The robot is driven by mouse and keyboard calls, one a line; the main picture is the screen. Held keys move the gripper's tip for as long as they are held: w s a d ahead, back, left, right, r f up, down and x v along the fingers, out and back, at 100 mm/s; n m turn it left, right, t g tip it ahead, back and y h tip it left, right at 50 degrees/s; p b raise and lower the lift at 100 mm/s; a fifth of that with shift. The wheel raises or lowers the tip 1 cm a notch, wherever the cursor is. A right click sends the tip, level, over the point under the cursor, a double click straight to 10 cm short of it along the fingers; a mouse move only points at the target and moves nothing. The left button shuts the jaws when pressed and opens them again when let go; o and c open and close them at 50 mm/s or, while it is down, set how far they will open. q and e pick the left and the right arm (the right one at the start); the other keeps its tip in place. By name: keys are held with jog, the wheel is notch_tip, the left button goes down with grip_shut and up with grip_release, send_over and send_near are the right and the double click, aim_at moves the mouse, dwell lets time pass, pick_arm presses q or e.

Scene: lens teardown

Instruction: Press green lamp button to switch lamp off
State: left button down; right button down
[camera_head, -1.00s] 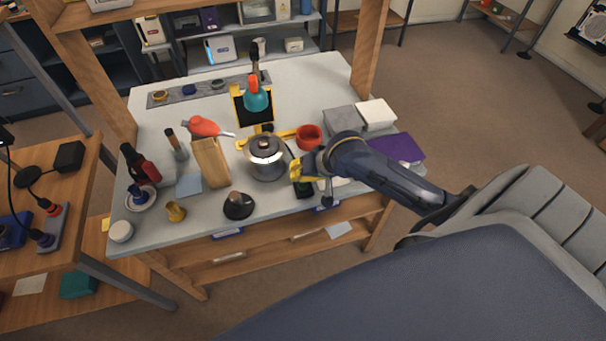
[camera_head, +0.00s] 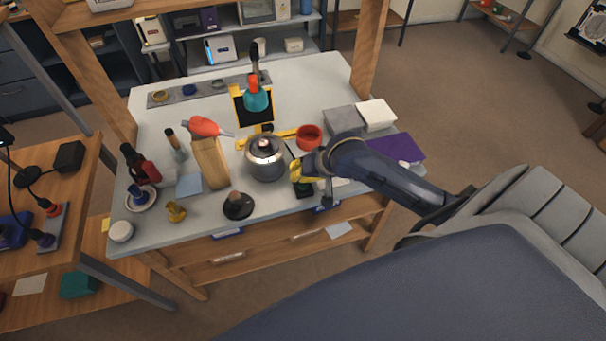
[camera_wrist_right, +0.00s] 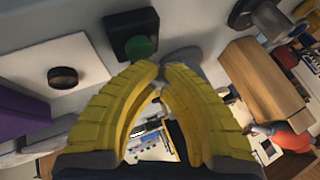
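The green lamp button (camera_wrist_right: 140,47) sits on a small black box (camera_wrist_right: 122,24) in the right wrist view. The black box also shows near the table's front edge in the head view (camera_head: 304,190), partly hidden by my right gripper. My right gripper (camera_wrist_right: 164,69) has yellow fingers with tips together, nothing held, close by the button; I cannot tell whether they touch it. The gripper shows in the head view (camera_head: 297,171). A desk lamp with a teal and orange head (camera_head: 256,98) stands at the table's back; I cannot tell whether it is lit. My left gripper is not in view.
A silver pot (camera_head: 266,160) stands left of my right gripper, with a red bowl (camera_head: 309,136) behind. A wooden block (camera_head: 210,164) and a dark round-based object (camera_head: 238,207) stand further left. Grey (camera_head: 342,119) and white boxes (camera_head: 376,114) lie beyond my right arm.

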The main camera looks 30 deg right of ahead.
jog(key=shift+f, duration=0.15)
dwell(0.5)
jog(key=shift+f, duration=0.4)
dwell(0.4)
jog(key=shift+r, duration=0.5)
notch_tip(320, 180, up, 6)
dwell(1.0)
dwell(1.3)
